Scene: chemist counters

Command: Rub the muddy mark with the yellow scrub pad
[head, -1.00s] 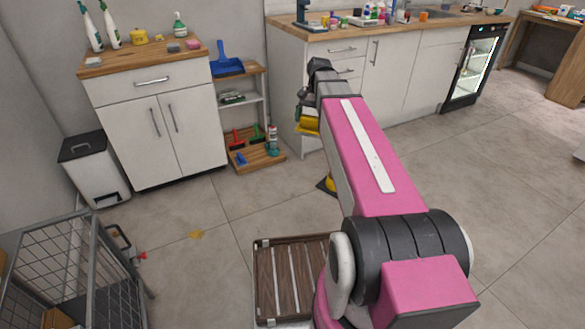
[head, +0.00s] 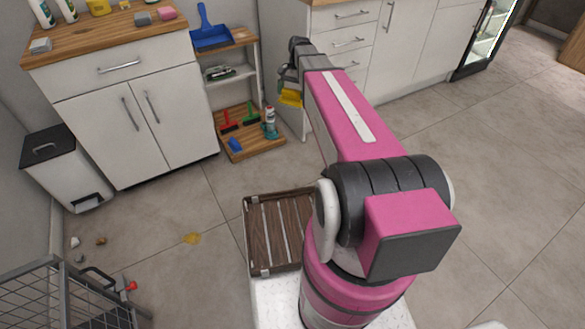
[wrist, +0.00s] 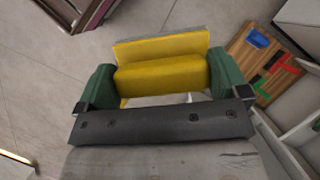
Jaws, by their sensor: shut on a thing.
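The yellow scrub pad (head: 291,98) is held in my gripper (head: 288,84), out in front of the low shelf and counter and above the floor. In the wrist view the pad (wrist: 160,75) sits between the two green fingers of my gripper (wrist: 158,82), which are shut on its sides. A flat yellow-brown mark (head: 192,238) lies on the floor tiles at lower left, well apart from the pad. I cannot tell for certain that it is the muddy mark.
A white bin (head: 65,170), a cabinet (head: 135,125) and a low shelf (head: 232,95) line the back. Floor around the mark is clear.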

